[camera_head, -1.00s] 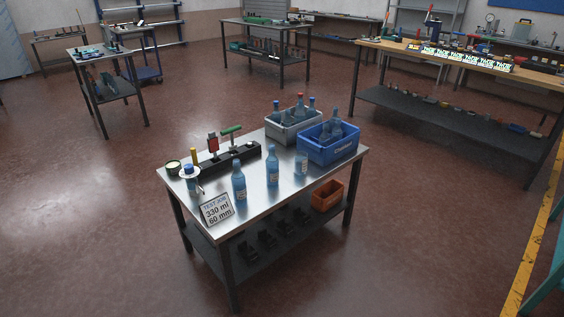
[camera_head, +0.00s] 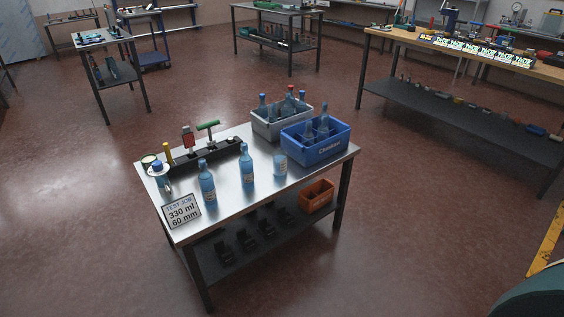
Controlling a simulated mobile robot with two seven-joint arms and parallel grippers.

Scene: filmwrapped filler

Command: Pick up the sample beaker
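A small pale-blue, see-through cup (camera_head: 280,165), which looks like the sample beaker, stands upright on the steel-topped table (camera_head: 225,196). It is in front of the blue crate and to the right of two blue bottles, a nearer one (camera_head: 207,186) and one (camera_head: 247,168) closer to the cup. I cannot read any label on it. Neither of my grippers is in view.
A blue crate (camera_head: 318,152) and a grey crate (camera_head: 268,130) with bottles stand at the table's back right. A black rack (camera_head: 205,155) and a sign (camera_head: 181,210) are left. An orange bin (camera_head: 316,195) sits below. Floor (camera_head: 90,240) around is clear.

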